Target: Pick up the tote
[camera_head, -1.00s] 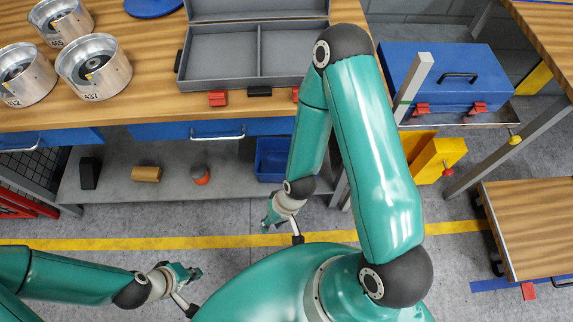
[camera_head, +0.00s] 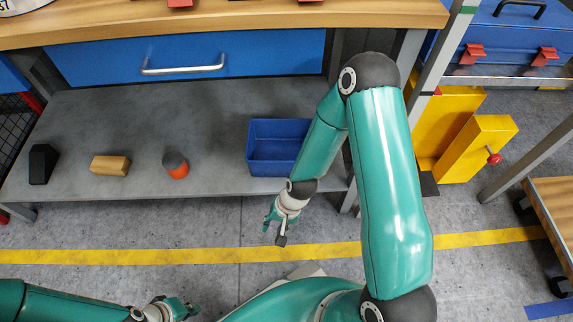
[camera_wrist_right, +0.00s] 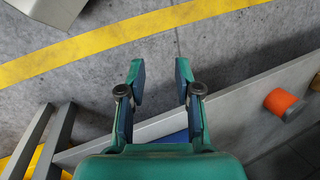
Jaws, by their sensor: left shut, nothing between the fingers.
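The tote, an open blue bin (camera_head: 262,168), sits upright on the grey lower shelf under the workbench in the head view. My right forearm covers its right side. My right gripper (camera_head: 279,224) is open and empty, in front of the shelf edge and apart from the tote. In the right wrist view its two fingers (camera_wrist_right: 160,80) are spread over bare floor, with a blue patch (camera_wrist_right: 172,137), probably the tote, partly hidden behind the gripper. My left gripper (camera_head: 178,307) is shut and empty at the bottom edge of the head view, far from the tote.
The shelf (camera_head: 215,120) also holds a black object (camera_head: 42,164), a tan block (camera_head: 110,165) and an orange-and-grey item (camera_head: 175,164). A blue drawer (camera_head: 190,58) hangs above. A table leg and yellow blocks (camera_head: 480,148) stand at right. The floor in front is clear.

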